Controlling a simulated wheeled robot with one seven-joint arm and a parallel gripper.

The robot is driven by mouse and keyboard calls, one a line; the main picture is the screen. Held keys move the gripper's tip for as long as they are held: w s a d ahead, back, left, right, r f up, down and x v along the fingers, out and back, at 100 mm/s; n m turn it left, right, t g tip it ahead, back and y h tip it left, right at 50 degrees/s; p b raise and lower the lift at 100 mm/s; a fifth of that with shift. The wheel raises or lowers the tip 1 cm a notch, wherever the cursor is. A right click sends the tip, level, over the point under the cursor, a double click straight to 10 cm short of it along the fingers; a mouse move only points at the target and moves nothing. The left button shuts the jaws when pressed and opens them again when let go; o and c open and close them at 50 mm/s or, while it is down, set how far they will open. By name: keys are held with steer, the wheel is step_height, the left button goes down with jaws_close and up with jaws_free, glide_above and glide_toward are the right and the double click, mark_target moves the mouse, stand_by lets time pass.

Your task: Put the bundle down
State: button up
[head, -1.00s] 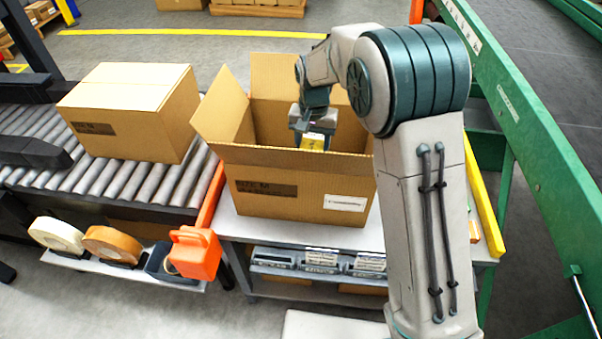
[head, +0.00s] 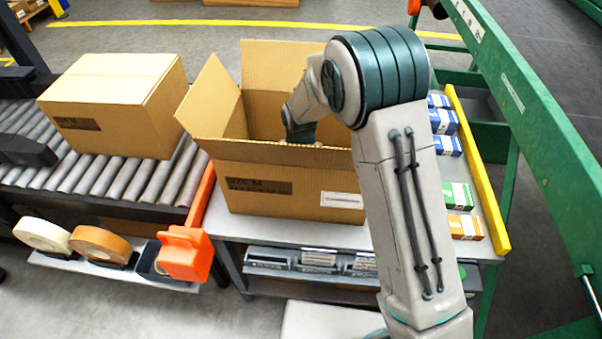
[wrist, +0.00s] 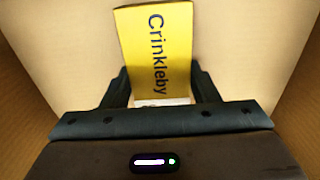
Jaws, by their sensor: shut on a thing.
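The bundle (wrist: 157,45) is a yellow pack lettered "Crinkleby", seen in the wrist view. My gripper (wrist: 160,88) is shut on it, with one finger on each side. In the head view my gripper and the bundle are hidden, down inside the open cardboard box (head: 268,190) behind its front wall. The box stands on a grey table (head: 225,222) with its flaps up. The wrist view shows brown cardboard around the bundle. I cannot tell whether the bundle touches the box floor.
A closed carton (head: 112,90) sits on the roller conveyor (head: 85,175) at left. Tape rolls (head: 100,243) and an orange dispenser (head: 185,253) are at the front left. Small blue, green and orange boxes (head: 460,196) line the table's right side, by a yellow rail (head: 478,170) and green frame (head: 540,130).

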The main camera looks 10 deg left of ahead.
steer(key=shift+f, duration=0.2)
steer(key=o, duration=1)
steer(key=shift+o, duration=0.2)
step_height(320, 180, up, 12)
steer(key=p, duration=0.1)
steer(key=shift+r+p, duration=0.25)
steer(key=shift+p, duration=0.05)
